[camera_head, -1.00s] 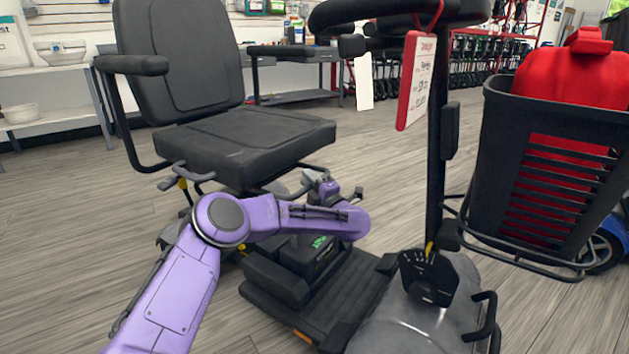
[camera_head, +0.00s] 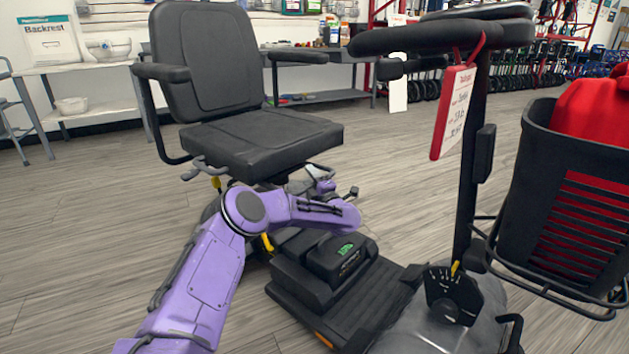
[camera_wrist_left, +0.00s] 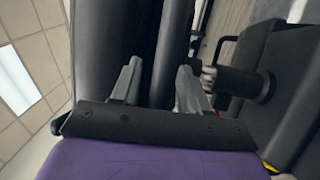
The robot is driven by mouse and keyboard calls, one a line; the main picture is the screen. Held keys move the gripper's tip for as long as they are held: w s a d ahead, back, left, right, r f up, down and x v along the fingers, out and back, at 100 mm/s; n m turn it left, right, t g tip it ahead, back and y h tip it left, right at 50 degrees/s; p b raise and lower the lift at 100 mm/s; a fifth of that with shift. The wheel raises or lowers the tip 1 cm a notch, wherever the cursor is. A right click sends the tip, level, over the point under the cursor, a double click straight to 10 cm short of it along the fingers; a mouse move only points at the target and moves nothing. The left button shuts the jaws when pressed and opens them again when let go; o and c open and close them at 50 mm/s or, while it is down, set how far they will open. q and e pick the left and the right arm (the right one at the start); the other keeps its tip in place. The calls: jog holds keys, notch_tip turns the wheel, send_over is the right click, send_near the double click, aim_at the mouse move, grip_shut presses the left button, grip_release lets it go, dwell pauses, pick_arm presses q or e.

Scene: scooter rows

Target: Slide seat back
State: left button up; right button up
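The black padded seat (camera_head: 262,140) with its backrest (camera_head: 207,60) and two armrests stands on the scooter, facing right. Thin levers (camera_head: 205,168) stick out under its near edge. My purple left arm reaches in front of the seat base. My left gripper (camera_head: 322,180) is just below the seat's front corner, partly hidden behind my own arm link. In the left wrist view its two grey fingers (camera_wrist_left: 156,88) stand apart beside dark surfaces. Whether they touch anything there is unclear. My right gripper is out of view.
The scooter's battery box (camera_head: 342,258) and footplate (camera_head: 350,305) lie below my gripper. The tiller (camera_head: 470,160), with a red-edged tag (camera_head: 453,112), and a black basket (camera_head: 575,195) stand at right. Open floor (camera_head: 70,220) lies at left.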

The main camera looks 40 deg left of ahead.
pick_arm(q)
jog(key=p+v, duration=0.5)
jog(key=v, duration=0.6)
jog(key=shift+w, duration=0.15)
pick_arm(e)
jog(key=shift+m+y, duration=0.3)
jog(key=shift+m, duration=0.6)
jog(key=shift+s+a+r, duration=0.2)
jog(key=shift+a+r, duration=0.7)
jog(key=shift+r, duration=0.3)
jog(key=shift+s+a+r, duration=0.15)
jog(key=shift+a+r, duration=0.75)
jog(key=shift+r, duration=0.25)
pick_arm(q)
jog(key=shift+r, duration=0.15)
